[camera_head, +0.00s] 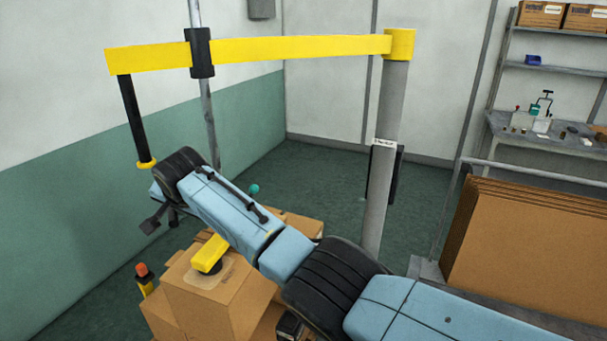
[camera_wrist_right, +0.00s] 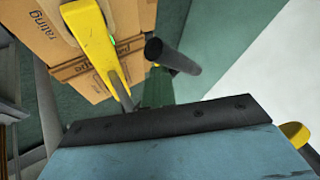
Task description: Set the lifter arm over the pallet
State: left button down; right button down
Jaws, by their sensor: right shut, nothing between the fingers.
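The yellow lifter arm (camera_head: 290,48) runs level from the top of a grey column (camera_head: 388,150) toward the left. A black tube (camera_head: 133,118) hangs from its left end, with a yellow ring at the bottom. My right gripper (camera_head: 156,222) is shut and empty, just below and beside that ring; I cannot tell whether they touch. My right forearm reaches across from the lower right. Stacked cartons (camera_head: 225,290) stand below the forearm and also show in the right wrist view (camera_wrist_right: 75,70). The pallet itself is hidden. My left gripper is out of view.
A yellow block (camera_head: 210,253) with a dark base sits on a carton. An orange-topped post (camera_head: 143,278) stands left of the cartons. Brown sheets (camera_head: 520,250) lean at the right. Floor behind is clear.

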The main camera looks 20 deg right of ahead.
jog(key=shift+s+a+r, duration=0.1)
jog(key=shift+a+r, duration=0.1)
jog(key=shift+a, duration=0.05)
jog(key=b+v, duration=0.2)
jog(key=v, duration=1.1)
jog(key=shift+d, duration=0.3)
